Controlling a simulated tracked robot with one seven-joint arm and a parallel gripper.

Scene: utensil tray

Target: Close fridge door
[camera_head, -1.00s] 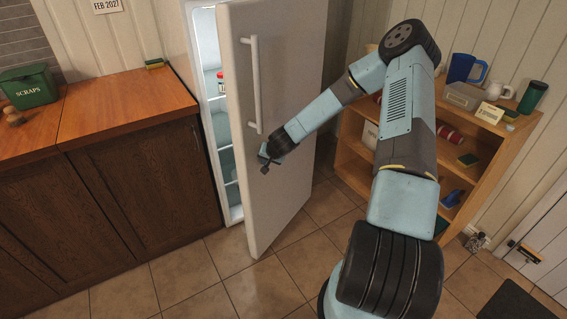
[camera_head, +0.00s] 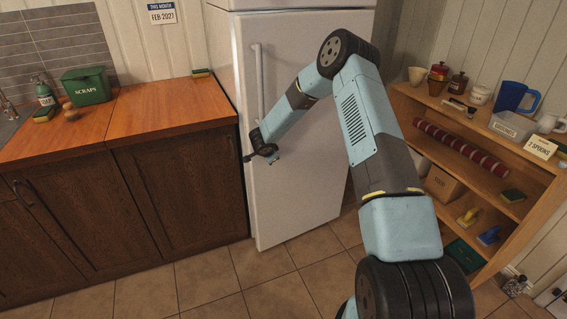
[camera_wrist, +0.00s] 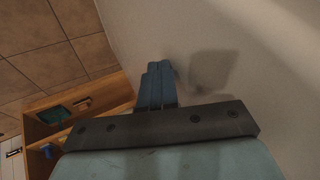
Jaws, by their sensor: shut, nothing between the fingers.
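The white fridge door (camera_head: 310,110) is swung in against the fridge body in the head view, and none of the lit interior shows. I cannot tell whether it is fully sealed. Its long vertical handle (camera_head: 259,75) is near the door's left edge. My gripper (camera_head: 250,158) is shut and empty, low on the door's left side below the handle. In the wrist view, my shut fingers (camera_wrist: 155,85) are close to the pale door surface (camera_wrist: 225,60), with a shadow beside them. Contact is hard to tell.
A wooden counter (camera_head: 175,105) with dark cabinets (camera_head: 185,180) stands left of the fridge. A wooden shelf (camera_head: 475,125) with containers and sponges stands to the right. The tiled floor (camera_head: 215,275) in front is clear.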

